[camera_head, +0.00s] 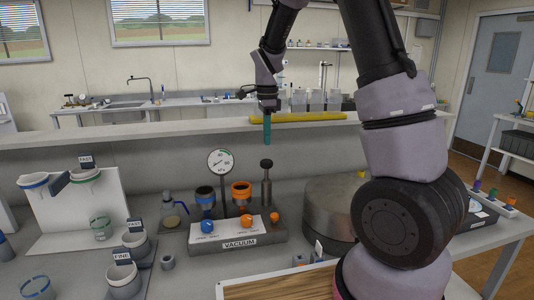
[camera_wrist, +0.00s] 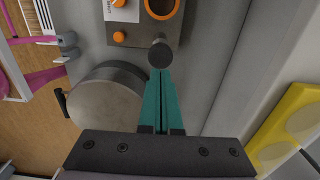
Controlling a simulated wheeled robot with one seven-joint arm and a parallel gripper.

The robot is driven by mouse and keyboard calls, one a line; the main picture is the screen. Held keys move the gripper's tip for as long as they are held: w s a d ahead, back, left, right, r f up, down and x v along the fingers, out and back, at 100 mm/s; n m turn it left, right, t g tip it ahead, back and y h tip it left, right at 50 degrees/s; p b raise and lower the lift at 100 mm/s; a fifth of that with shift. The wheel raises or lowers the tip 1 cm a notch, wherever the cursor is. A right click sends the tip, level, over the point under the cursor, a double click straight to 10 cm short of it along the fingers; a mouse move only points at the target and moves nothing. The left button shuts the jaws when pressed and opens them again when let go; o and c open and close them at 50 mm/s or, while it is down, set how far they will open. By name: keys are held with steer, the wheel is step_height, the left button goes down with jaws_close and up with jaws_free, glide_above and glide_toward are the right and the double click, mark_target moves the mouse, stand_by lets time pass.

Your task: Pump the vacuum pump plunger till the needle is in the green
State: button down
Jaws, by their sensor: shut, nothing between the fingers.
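The vacuum pump (camera_head: 238,238) is a grey box labelled VACUUM on the bench. Its plunger (camera_head: 266,180) is a dark upright rod with a round knob on top, at the box's right rear. A round white gauge (camera_head: 220,163) stands on a post above the box; its needle is too small to read. My gripper (camera_head: 267,140) points down above the plunger knob, apart from it in the head view, with teal fingers shut and empty. In the wrist view the fingertips (camera_wrist: 160,74) reach close to the knob (camera_wrist: 160,54); whether they touch cannot be told there.
Blue and orange knobs (camera_head: 246,220) sit on the pump's front. Orange and dark cups (camera_head: 241,192) stand behind it. A large metal drum (camera_head: 332,208) is to the right. A yellow bar (camera_head: 297,118) lies on the ledge behind. White stand with sieves (camera_head: 85,205) is at left.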

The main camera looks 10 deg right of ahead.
mark_target(267, 161)
step_height(267, 161, down, 6)
steer(key=shift+r, duration=0.15)
stand_by(0.3)
step_height(267, 161, down, 4)
steer(key=shift+f, duration=0.1)
steer(key=shift+s+f, duration=0.1)
steer(key=shift+f, duration=0.1)
